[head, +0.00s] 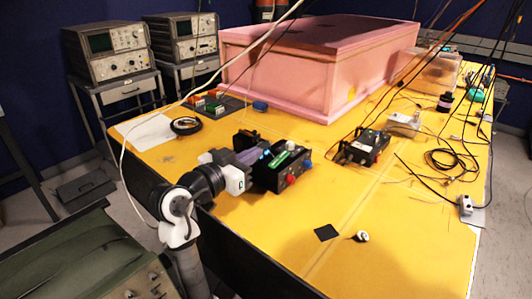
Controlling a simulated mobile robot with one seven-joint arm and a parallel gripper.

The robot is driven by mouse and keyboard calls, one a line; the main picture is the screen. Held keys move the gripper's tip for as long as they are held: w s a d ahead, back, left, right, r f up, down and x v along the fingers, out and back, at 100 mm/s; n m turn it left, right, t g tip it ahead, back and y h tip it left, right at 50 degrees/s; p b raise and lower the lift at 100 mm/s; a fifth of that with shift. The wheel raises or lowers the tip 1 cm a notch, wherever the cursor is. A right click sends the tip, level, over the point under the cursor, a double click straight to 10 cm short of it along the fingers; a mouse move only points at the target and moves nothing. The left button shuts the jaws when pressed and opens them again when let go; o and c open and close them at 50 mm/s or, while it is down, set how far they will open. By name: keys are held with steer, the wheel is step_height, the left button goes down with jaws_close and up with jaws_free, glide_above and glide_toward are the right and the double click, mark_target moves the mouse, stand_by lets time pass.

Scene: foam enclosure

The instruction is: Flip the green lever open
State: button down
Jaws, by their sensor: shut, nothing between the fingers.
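A black control box (282,172) stands on the yellow table, with a red knob (291,179) and a blue knob (308,164) on its near side. A green part (279,159), which looks like the green lever, lies across the top of the box. Its exact angle is too small to tell. My gripper (262,152) reaches in from the left at the box's upper left edge, close to the green part. Its fingers are shut and empty. Whether they touch the box or lever cannot be told, and my gripper hides part of the box's left side.
A second black box (362,148) with cables stands to the right. A large pink foam block (315,60) fills the back. A black tape roll (186,125) lies behind my arm. A black square (326,232) and a small white round object (362,236) lie in front; the table's front is mostly clear.

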steer(key=p, duration=0.3)
glide_above(278, 159)
steer(key=s, duration=0.1)
steer(key=shift+s+a, duration=0.2)
steer(key=shift+a, duration=0.15)
steer(key=f, duration=0.2)
steer(key=w+f+p, duration=0.1)
steer(key=shift+d, duration=0.3)
steer(key=shift+w+d+f, duration=0.1)
steer(key=shift+w+f, duration=0.05)
steer(key=shift+f, duration=0.5)
